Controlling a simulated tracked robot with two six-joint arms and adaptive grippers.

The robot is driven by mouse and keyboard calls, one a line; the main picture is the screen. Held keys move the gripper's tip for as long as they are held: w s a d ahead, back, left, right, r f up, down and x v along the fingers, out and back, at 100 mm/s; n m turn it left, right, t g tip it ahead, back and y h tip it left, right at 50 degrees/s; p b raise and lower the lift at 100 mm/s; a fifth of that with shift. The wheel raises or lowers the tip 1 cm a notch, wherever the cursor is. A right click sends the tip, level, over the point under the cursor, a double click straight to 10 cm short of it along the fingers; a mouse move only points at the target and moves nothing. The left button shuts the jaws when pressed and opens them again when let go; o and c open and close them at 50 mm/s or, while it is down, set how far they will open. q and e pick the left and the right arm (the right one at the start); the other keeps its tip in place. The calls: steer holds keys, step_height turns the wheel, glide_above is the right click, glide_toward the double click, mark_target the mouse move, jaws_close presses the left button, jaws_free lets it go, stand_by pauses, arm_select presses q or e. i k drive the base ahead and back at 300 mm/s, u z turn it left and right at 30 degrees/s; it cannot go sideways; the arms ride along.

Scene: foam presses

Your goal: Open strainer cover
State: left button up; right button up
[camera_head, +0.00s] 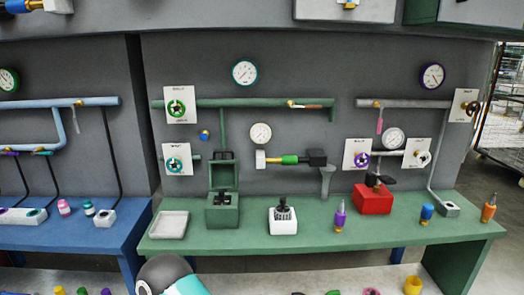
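A green box (222,214) stands on the green bench, left of the middle. A green flap or cover (223,176) stands upright at its back, with a dark part above it, and dark pieces show at the box's top opening. A red box (373,199) with a black handle on top (379,180) stands farther right and looks closed. I cannot tell for certain which of them is the strainer. Neither of my grippers is visible in the head view. A dark rounded part with a teal piece, possibly of my arm, shows at the bottom left edge.
The green bench (310,244) also holds a shallow pale tray (169,225), a white block with a black knob (283,218), a purple bottle (340,215), a blue one (427,213) and an orange one (488,208). Pipes, gauges and valves line the wall behind.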

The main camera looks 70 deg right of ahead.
mark_target(221, 176)
steer(key=k, duration=0.8)
steer(key=z, duration=1.1)
steer(key=i, duration=1)
steer(key=z, duration=0.1)
